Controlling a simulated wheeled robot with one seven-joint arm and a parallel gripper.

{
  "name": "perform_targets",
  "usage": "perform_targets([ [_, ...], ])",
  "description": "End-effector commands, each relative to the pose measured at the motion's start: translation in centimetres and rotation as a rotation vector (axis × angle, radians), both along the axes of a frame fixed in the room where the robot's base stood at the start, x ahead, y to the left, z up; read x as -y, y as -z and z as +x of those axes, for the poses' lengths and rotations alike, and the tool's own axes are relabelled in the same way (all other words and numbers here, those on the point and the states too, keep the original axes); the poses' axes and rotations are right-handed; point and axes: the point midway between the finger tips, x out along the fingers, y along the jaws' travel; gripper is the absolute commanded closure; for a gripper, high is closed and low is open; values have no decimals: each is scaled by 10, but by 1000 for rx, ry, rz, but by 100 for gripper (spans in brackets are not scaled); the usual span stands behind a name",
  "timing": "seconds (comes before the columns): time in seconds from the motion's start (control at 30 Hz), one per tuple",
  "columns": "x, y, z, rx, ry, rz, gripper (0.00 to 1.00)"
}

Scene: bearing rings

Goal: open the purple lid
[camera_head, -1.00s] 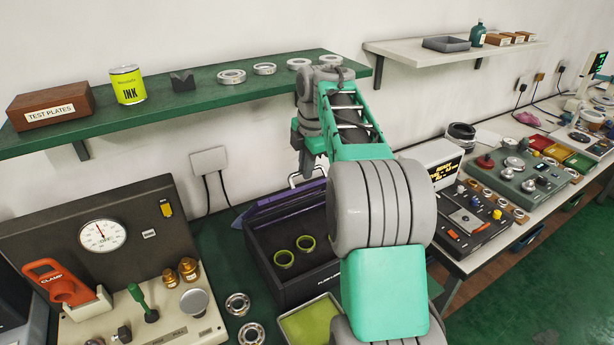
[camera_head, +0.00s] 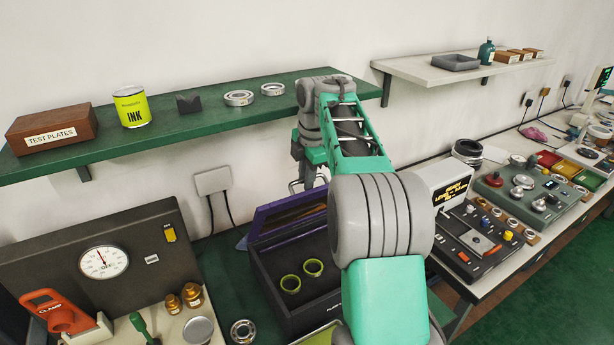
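The purple lid (camera_head: 272,226) stands raised at a tilt along the back edge of a dark box (camera_head: 298,317). Its purple rim and darker panel show, and its right end is hidden behind my arm. My gripper (camera_head: 297,187) is just above and behind the lid's top edge, partly hidden by my own arm. I cannot tell whether its fingers touch the lid or how far apart they are.
A green shelf (camera_head: 215,118) above the lid carries a test plates block, an ink can and metal rings. A gauge unit (camera_head: 150,230) stands left of the box. A dark control panel (camera_head: 478,240) stands right of my arm. A wall socket (camera_head: 212,181) is behind.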

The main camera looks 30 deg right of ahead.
Motion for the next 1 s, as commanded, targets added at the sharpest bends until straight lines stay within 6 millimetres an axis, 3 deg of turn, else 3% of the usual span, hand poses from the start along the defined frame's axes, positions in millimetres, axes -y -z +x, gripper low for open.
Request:
perform_targets([
  [0.17,1,-4,0,6,1,-3,68],
  [0.43,2,-9,0,9,3,-4,68],
  [0.8,3,-78,-13,9,2,-4,68],
  [1.0,2,-82,-15,7,3,-3,68],
])
